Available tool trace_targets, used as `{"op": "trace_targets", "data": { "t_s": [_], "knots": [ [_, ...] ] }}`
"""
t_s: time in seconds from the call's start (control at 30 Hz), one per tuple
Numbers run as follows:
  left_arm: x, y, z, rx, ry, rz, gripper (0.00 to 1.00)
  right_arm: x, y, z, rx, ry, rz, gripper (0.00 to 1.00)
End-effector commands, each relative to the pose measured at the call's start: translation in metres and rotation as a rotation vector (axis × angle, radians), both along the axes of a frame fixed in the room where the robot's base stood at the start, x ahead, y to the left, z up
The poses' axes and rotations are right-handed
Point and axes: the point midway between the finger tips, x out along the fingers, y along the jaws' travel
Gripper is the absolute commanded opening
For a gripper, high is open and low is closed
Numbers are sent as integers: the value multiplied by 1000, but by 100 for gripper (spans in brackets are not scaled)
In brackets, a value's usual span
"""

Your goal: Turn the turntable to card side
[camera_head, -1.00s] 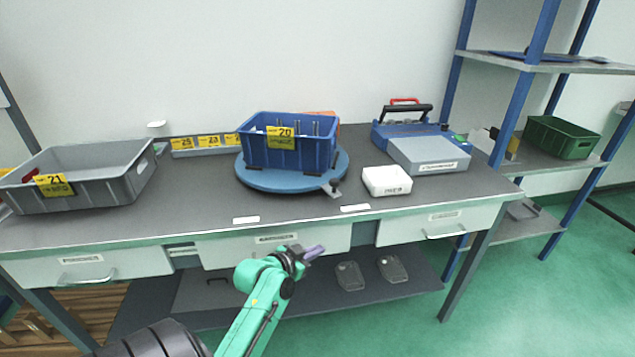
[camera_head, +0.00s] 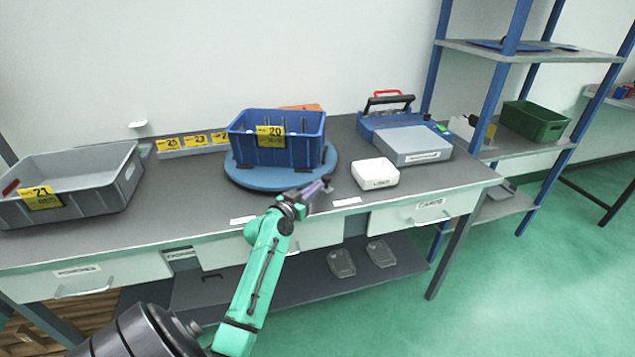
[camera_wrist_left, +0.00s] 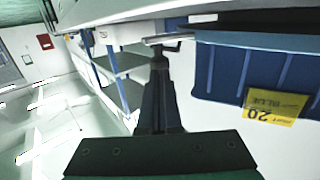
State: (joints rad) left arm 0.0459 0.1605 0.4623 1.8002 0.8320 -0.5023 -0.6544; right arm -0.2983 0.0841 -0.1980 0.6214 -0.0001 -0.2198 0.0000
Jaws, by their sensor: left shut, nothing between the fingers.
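A round blue turntable (camera_head: 240,177) sits on the workbench. A blue crate (camera_head: 290,157) with a yellow label "20" stands on it, with several upright grey parts inside. A small dark knob (camera_head: 327,184) sticks out at the turntable's front right edge. My left gripper (camera_head: 322,187) is shut and empty, its tips right at this knob; I cannot tell whether they touch. In the left wrist view the shut fingers (camera_wrist_left: 159,62) reach up to the handle (camera_wrist_left: 165,41), beside the blue crate (camera_wrist_left: 220,70). My right gripper is not in view.
A grey crate (camera_head: 118,190) labelled 21 stands at the left. A white box (camera_head: 376,174) sits close to the right of the knob. A grey and blue case (camera_head: 412,145) is behind it. White label strips (camera_head: 347,202) lie along the bench's front edge.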

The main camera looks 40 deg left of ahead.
Motion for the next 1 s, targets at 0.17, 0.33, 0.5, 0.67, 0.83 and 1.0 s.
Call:
{"op": "trace_targets", "data": {
  "t_s": [0.17, 0.33, 0.5, 0.67, 0.83, 1.0],
  "knots": [
    [15, 2, 0, 1, 0, 1, 0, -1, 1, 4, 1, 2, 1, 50],
    [16, 2, -2, 2, 0, 0, 0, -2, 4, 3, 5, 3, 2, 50],
    [17, 2, -1, -1, 1, 7, 0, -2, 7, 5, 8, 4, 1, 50],
    [35, -1, 2, -15, 4, 83, 0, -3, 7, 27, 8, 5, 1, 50],
    [70, -13, -3, -2, -1, 137, 0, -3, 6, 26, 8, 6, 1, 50],
    [88, -15, -2, 2, -2, 136, 0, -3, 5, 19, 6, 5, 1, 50]
  ]
}}
